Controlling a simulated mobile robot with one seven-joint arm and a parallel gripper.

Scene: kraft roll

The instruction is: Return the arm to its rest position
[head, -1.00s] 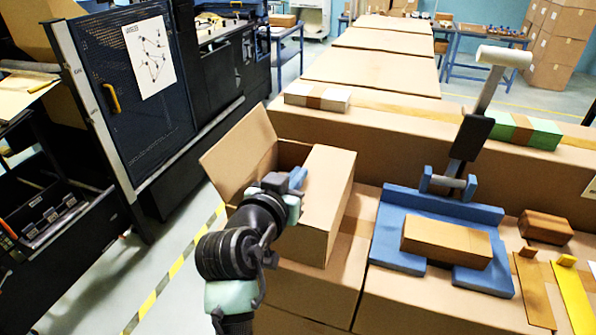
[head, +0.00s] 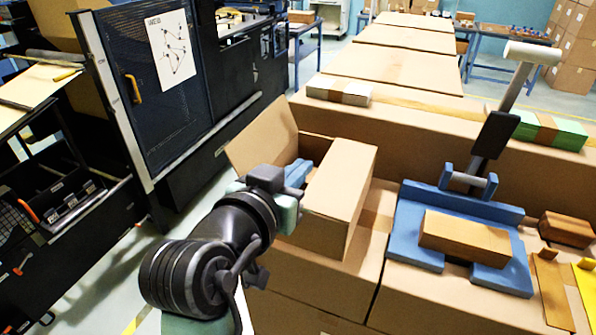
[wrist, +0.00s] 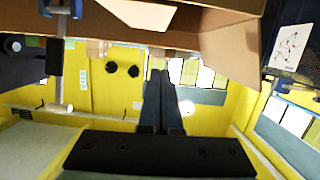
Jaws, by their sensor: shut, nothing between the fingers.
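My arm reaches up from the bottom of the head view. My gripper (head: 298,172) has blue fingers and is at the open carton (head: 340,185), beside its raised left flap. In the wrist view my gripper (wrist: 158,95) shows its two dark fingers side by side, shut, with nothing between them. Cardboard spans the top of that view. Whether the fingers touch the carton cannot be told.
Right of the carton, a blue fixture (head: 411,255) with an upright lever (head: 496,135) holds a brown block (head: 466,236). A dark machine with a poster (head: 172,48) stands at left. Floor shows between machine and cartons.

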